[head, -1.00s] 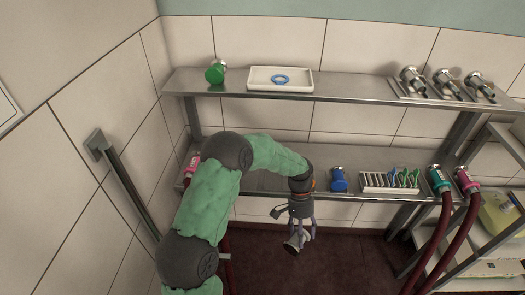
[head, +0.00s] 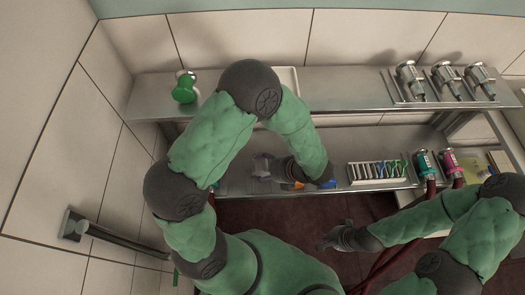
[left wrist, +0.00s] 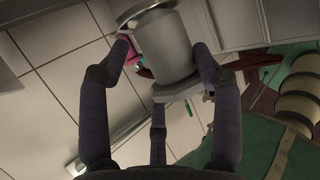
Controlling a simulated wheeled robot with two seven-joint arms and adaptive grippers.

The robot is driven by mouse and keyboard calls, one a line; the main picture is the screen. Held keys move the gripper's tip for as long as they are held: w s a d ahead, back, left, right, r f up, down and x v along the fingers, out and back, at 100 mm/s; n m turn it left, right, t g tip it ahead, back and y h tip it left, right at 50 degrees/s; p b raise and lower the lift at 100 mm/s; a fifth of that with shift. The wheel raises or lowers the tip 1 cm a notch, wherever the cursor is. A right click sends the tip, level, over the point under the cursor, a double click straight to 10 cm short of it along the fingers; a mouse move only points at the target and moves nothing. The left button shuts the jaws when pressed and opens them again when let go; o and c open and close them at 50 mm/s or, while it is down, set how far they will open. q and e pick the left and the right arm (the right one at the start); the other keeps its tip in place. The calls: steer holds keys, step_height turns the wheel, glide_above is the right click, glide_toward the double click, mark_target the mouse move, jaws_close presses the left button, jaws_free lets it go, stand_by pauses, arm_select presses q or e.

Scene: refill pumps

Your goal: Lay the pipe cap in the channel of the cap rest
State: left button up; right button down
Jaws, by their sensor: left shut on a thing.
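The pipe cap, a grey metal cylinder with a wider rim (left wrist: 165,45), is held between the fingers of my left gripper (left wrist: 165,62) in the left wrist view. In the head view my left gripper (head: 268,167) is at the lower shelf, pointing left; the cap is too small there to make out clearly. My right gripper (head: 332,237) is in front of the lower shelf, over the dark floor, with nothing visible in it; its jaw opening is unclear. I cannot pick out the cap rest with its channel.
The upper shelf (head: 345,92) carries a green-bodied fitting (head: 184,90), a white tray (head: 291,82) partly behind my left arm, and several metal fittings (head: 408,80). On the lower shelf, a slotted white rack (head: 366,181) and teal (head: 421,162) and pink (head: 449,160) hose couplings stand at right.

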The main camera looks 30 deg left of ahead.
mark_target(263, 186)
arm_select(q)
steer(key=shift+f+b, duration=2.75)
steer(key=shift+f, duration=0.1)
steer(key=shift+f+b, duration=1.1)
steer(key=shift+f, duration=0.8)
steer(key=shift+f, duration=0.1)
steer(key=o, duration=1.4)
steer(key=shift+d, duration=0.1)
steer(key=shift+v, duration=3.95)
